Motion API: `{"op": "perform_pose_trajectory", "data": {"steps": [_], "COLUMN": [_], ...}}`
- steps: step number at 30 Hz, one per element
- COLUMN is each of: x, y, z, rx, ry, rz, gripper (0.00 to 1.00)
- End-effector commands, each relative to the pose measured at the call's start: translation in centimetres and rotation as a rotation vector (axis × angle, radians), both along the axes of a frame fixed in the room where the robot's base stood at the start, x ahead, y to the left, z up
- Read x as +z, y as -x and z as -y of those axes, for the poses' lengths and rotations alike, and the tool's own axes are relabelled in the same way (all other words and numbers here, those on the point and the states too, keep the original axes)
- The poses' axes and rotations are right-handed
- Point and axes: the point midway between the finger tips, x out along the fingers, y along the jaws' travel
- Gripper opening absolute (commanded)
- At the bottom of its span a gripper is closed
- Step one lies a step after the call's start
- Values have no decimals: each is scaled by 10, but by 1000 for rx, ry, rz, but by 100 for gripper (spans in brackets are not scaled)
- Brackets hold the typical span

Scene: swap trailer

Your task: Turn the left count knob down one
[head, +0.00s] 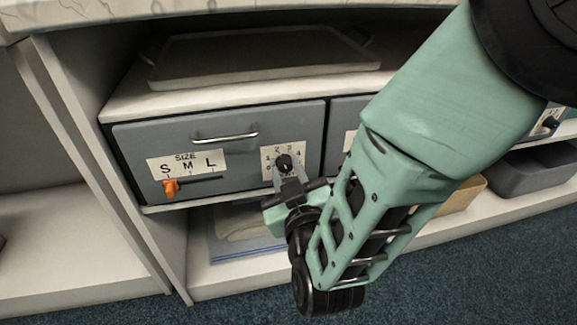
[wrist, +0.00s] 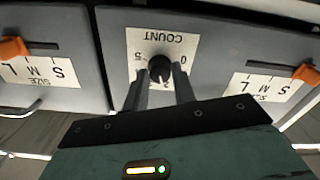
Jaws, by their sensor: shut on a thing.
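The left drawer (head: 225,135) is grey, with a COUNT plate (head: 270,151) near its right end. The black left count knob (head: 284,162) sits on that plate. The plate's digits ring the knob, and I cannot clearly read which one it points to. In the wrist view, which is upside down, the knob (wrist: 160,68) lies between the fingertips. My gripper (head: 287,172) reaches the knob from the front and below, and is shut on it. The fingers (wrist: 163,82) hide part of the dial.
An orange slider (head: 171,187) stands at S on the left drawer's SIZE plate. Another orange slider (wrist: 12,47) shows on the neighbouring drawer. A metal handle (head: 225,137) sticks out above. A tray (head: 260,58) lies on the shelf over the drawers. My arm covers much of the right drawer.

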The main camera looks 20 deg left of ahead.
Motion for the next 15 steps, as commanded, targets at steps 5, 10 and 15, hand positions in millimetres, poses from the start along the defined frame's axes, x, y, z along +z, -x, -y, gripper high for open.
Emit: {"op": "perform_pose_trajectory", "data": {"steps": [5, 10, 15], "x": [-1, -1, -1], "y": [0, 0, 0], "z": [0, 0, 0], "rx": [0, -1, -1], "ry": [45, 62, 63], "rz": [24, 36, 35], "gripper": [4, 4, 4]}}
